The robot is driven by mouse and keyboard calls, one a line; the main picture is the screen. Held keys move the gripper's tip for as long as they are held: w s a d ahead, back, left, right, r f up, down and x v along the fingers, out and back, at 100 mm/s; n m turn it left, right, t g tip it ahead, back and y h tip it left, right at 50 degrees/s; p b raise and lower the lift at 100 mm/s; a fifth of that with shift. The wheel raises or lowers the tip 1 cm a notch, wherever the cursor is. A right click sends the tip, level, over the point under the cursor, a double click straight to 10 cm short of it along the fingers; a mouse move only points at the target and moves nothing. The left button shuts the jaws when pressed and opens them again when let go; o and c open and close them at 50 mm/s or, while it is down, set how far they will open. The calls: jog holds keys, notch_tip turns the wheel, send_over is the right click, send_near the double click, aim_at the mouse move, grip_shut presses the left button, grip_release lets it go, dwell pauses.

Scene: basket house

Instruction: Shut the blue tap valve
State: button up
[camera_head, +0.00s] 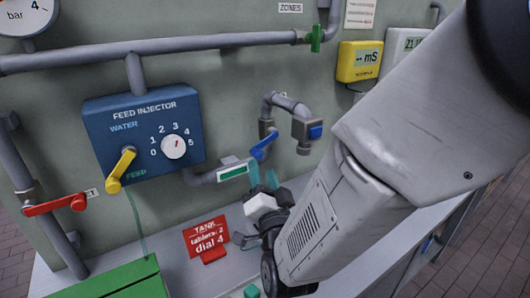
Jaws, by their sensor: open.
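The blue tap valve's lever (263,146) sits on the grey pipe right of the feed injector, in the middle of the head view. The lever is tilted, its upper end to the right, near the vertical pipe. My gripper (263,180) is just below it, pointing up, with its two teal fingers apart and nothing between them. The fingertips are close to the lever's lower end; I cannot tell whether they touch it. My arm comes in from the right and hides the wall and counter behind it.
A blue feed injector box (143,128) with a yellow lever (121,169) is on the wall at left. A red sign (206,238) and green box (115,281) stand on the counter.

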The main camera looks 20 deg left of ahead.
aim_at(259, 157)
jog(key=x, duration=0.6)
jog(key=shift+w, duration=0.15)
jog(key=shift+c, duration=0.2)
